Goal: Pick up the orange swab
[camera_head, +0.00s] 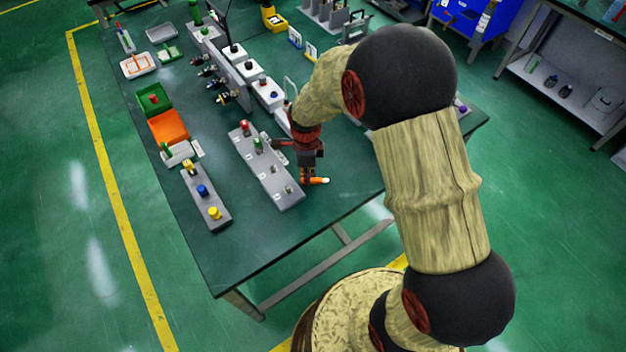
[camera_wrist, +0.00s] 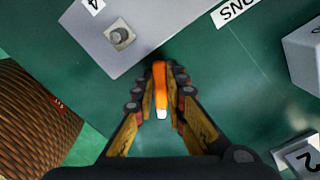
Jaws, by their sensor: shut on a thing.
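The orange swab (camera_head: 314,180) has an orange shaft and a white tip. It shows just below my gripper (camera_head: 306,172) in the head view, near the right end of a grey block with pegs (camera_head: 284,201). In the wrist view the swab (camera_wrist: 160,88) lies between the two fingertips of my gripper (camera_wrist: 160,82), its white tip toward the camera. My gripper is shut on it. I cannot tell whether the swab touches the table.
The green table (camera_head: 335,200) is clear to the right of my gripper. A second block with blue and yellow knobs (camera_head: 206,198) stands to the left. Green and orange bins (camera_head: 168,127) stand further left. White boxes (camera_head: 268,93) stand behind. In the wrist view, the block corner marked 4 (camera_wrist: 150,20) is close to the fingertips.

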